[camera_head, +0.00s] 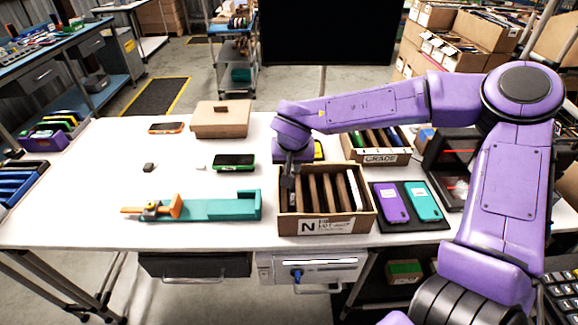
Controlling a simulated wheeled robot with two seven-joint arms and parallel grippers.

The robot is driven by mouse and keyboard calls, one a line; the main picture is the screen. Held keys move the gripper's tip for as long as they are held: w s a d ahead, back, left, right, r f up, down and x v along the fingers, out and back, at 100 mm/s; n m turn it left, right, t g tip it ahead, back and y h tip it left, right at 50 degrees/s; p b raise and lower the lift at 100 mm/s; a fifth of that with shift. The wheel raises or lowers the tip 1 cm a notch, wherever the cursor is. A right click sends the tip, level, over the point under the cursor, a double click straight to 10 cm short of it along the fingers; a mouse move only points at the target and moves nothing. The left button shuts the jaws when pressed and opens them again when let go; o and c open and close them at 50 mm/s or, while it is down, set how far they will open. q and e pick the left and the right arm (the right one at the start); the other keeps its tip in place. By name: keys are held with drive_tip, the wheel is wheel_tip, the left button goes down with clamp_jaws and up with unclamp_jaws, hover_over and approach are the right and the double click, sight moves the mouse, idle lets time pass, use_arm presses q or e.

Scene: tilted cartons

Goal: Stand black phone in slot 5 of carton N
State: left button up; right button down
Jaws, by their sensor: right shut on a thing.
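Carton N (325,226) stands at the front of the white table, a brown open box with upright brown dividers and a white label reading N. My right gripper (288,180) points down at the carton's left end and is shut on a dark, narrow thing, probably the black phone; its shape is mostly hidden by the gripper and carton wall. I cannot tell whether its lower end is inside a slot. A pale thing stands at the carton's right end. Slot numbers cannot be read. My left gripper is not in view.
Right of the carton, a dark tray (411,226) bears a purple phone (391,204) and a teal phone (424,202). Behind is another carton (386,157). Left are a teal fixture (210,210), a green-edged black phone (234,162), an orange-edged phone (166,128) and a cardboard box (220,124).

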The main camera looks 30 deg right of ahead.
sight(292, 172)
drive_tip(key=shift+f+b, duration=1.5)
drive_tip(key=shift+b, duration=0.6)
drive_tip(key=shift+f, duration=2.05)
drive_tip(key=shift+f, duration=0.25)
drive_tip(key=c, duration=1)
unclamp_jaws()
drive_tip(key=shift+c, duration=0.2)
drive_tip(key=shift+r, duration=0.1)
